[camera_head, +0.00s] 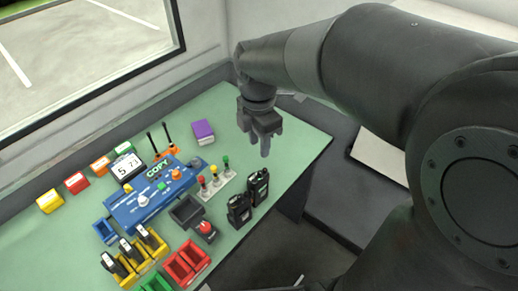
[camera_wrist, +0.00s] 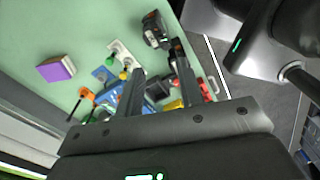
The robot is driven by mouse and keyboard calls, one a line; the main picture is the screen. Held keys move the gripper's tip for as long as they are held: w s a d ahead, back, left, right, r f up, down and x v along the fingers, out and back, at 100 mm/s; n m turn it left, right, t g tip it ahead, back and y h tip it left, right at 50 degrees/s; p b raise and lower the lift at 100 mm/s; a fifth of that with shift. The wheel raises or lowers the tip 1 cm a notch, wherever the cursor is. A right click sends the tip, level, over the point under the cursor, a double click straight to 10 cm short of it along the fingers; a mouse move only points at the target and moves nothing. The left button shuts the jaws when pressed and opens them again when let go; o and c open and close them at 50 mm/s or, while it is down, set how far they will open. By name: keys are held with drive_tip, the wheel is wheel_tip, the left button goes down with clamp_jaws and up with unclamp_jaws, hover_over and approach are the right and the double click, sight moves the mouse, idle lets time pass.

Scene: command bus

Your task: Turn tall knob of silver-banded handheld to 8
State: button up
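Two black handhelds stand near the right edge of the green table (camera_head: 290,165). One handheld (camera_head: 258,187) is farther back, and the other handheld (camera_head: 239,209) is nearer the front. In the wrist view one black handheld (camera_wrist: 155,29) shows clearly, and another (camera_wrist: 179,56) is partly behind a finger. I cannot tell which one has the silver band, and the knob settings are too small to read. My gripper (camera_head: 265,146) hangs above the table, behind the handhelds and apart from them. In the wrist view its fingers (camera_wrist: 158,82) are spread with nothing held between them.
A blue console (camera_head: 150,205) stands left of the handhelds. Between them are levers with red and green knobs (camera_head: 214,180), a dark tray (camera_head: 187,211) and a red button box (camera_head: 205,231). Yellow holders (camera_head: 150,250) and red bins (camera_head: 186,264) stand at front. A purple box (camera_head: 203,131) lies behind.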

drive_tip(key=shift+r, duration=0.3)
drive_tip(key=n+g, duration=0.2)
hover_over(260, 172)
drive_tip(key=w, duration=0.2)
drive_tip(key=shift+f, duration=2.3)
drive_tip(key=f+n+g, duration=0.1)
drive_tip(key=n+g, duration=0.1)
drive_tip(key=n, duration=0.1)
drive_tip(key=shift+w+d+r+n+y, duration=1)
drive_tip(key=shift+w+r+n, duration=0.2)
drive_tip(key=shift+r, duration=1.05)
drive_tip(key=x, duration=1)
drive_tip(key=shift+s+f, duration=0.1)
drive_tip(key=shift+f, duration=0.2)
drive_tip(key=shift+c, duration=0.5)
clamp_jaws()
